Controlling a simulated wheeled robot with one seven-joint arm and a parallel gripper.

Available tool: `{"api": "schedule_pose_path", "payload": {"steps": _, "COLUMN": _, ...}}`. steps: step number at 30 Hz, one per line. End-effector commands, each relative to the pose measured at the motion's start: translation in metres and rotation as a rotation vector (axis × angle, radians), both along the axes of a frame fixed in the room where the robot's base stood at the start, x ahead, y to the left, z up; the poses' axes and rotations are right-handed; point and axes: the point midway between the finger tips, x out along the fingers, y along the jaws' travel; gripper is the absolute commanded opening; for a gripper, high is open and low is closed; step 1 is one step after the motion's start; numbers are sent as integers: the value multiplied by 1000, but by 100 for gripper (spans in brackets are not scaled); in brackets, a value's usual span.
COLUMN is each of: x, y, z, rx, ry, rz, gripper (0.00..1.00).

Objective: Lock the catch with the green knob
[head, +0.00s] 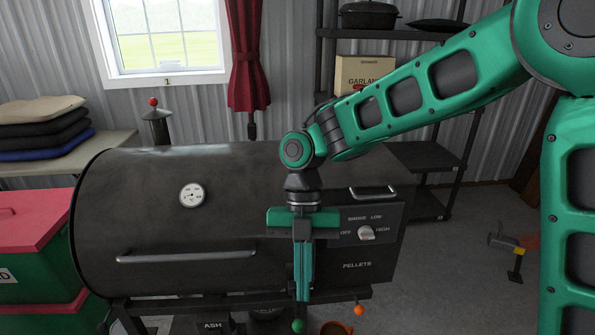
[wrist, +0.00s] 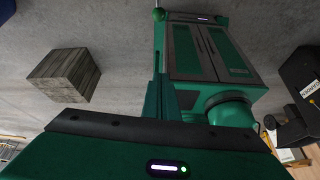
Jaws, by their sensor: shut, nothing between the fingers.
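The green knob (head: 298,325) is a small ball at the bottom of the head view, low at the front of the black pellet grill (head: 150,205). Most of its catch is hidden or cut off below. My gripper (head: 302,298) points down in front of the grill, its fingers shut together and empty. Its tips are just above the green knob in the picture; I cannot tell whether they touch it. In the wrist view the shut fingers (wrist: 162,75) point up the picture, and I cannot make out the green knob there.
An orange knob (head: 359,310) sits right of the green one, with an orange ring-shaped thing (head: 336,328) low between them. The grill's lid handle (head: 186,256) and control panel (head: 368,237) are close to my gripper. A grey wooden block (wrist: 63,77) lies on the floor.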

Motion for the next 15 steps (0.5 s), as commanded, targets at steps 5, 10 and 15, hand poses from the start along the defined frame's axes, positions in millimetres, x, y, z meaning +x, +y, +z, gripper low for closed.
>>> {"api": "schedule_pose_path", "payload": {"steps": 5, "x": 19, "y": -61, "z": 13, "rx": -141, "ry": -63, "rz": -436, "gripper": 0}}
{"api": "schedule_pose_path", "payload": {"steps": 10, "x": 26, "y": -141, "z": 26, "rx": -313, "ry": -113, "rz": -1036, "gripper": 0}}
{"api": "schedule_pose_path", "payload": {"steps": 15, "x": 13, "y": -220, "z": 36, "rx": -462, "ry": -125, "rz": -1646, "gripper": 0}}
